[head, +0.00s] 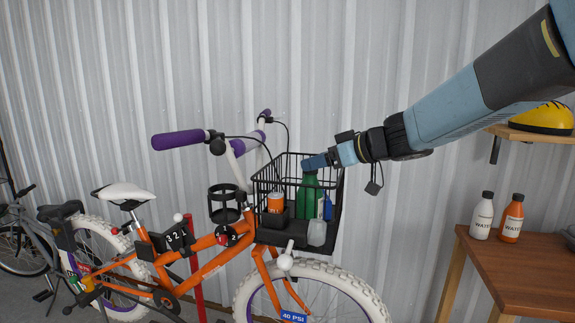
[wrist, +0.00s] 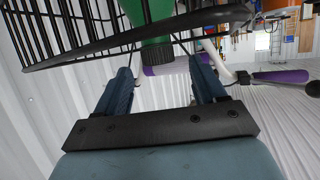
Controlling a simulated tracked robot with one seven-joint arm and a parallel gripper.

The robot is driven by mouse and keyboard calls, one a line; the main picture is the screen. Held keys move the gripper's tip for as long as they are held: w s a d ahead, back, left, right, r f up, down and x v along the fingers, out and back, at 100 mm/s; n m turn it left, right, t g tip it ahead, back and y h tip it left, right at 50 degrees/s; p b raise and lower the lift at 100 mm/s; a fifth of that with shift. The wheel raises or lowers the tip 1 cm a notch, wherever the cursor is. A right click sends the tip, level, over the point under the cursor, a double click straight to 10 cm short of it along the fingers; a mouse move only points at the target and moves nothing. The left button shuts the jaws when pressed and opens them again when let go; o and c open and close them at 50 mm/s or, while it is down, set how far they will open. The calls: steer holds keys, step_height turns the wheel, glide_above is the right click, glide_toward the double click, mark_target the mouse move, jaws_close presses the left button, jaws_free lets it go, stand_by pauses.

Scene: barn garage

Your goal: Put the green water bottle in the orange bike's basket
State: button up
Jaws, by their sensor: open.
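The green water bottle (head: 308,198) stands upright inside the black wire basket (head: 328,240) on the front of the orange bike (head: 207,262). My gripper (head: 316,161) is at the bottle's top, at the level of the basket's rim. In the wrist view, my gripper (wrist: 164,76) has its two fingers apart, with the green bottle (wrist: 136,10) just beyond the fingertips and the basket (wrist: 80,48) around it. The fingers do not grip the bottle; whether they touch it I cannot tell.
The basket also holds an orange can (head: 275,203), a blue-and-white item (head: 327,208) and a pale cup-like item (head: 317,233). An empty black holder (head: 224,205) sits left of it. White (head: 482,216) and orange (head: 511,219) bottles stand on the wooden table (head: 530,262). A purple handlebar grip (head: 180,138) juts left.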

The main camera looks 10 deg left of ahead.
steer(key=v, duration=0.7)
steer(key=shift+d, duration=0.15)
